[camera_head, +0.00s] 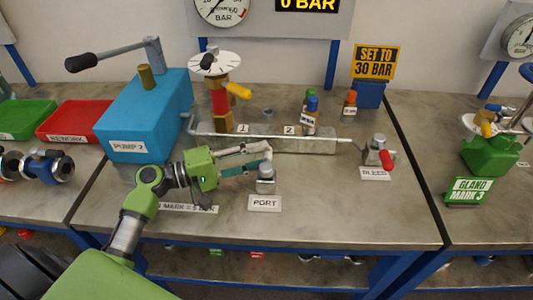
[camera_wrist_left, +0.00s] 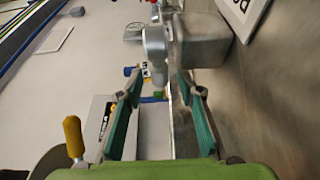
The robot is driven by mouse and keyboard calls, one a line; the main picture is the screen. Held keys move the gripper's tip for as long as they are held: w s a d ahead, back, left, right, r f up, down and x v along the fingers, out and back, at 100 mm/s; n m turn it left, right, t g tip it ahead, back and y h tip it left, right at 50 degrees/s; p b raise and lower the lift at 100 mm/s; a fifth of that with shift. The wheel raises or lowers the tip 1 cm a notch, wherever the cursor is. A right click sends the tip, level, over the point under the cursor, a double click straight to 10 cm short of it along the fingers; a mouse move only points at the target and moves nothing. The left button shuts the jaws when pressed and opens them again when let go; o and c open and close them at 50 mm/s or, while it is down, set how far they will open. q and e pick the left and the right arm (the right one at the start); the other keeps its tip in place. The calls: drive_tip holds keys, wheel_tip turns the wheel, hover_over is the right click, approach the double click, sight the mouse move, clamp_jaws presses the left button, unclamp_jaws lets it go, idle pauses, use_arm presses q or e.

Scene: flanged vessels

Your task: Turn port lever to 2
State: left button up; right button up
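The port valve (camera_head: 266,183) is a small grey metal block behind the "PORT" label (camera_head: 265,203), near the front middle of the bench. In the left wrist view its grey body (camera_wrist_left: 205,40) and a rounded grey part (camera_wrist_left: 156,42) lie just beyond the fingertips. My left gripper (camera_head: 268,154) is at the top of the valve, its teal fingers apart. The fingers also show spread in the left wrist view (camera_wrist_left: 160,82), with no clear contact. I cannot make out the lever's direction. Plates "1" (camera_head: 243,128) and "2" (camera_head: 289,130) are on the rail behind. My right gripper is out of view.
A column with a white disc (camera_head: 215,65) and yellow handle rises behind the gripper. The red-handled bleed valve (camera_head: 376,152) is to the right. Bare bench lies front right.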

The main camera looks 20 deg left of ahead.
use_arm(q)
drive_tip(key=v, duration=0.9)
drive_tip(key=shift+s+a, duration=0.1)
drive_tip(key=shift+s, duration=0.05)
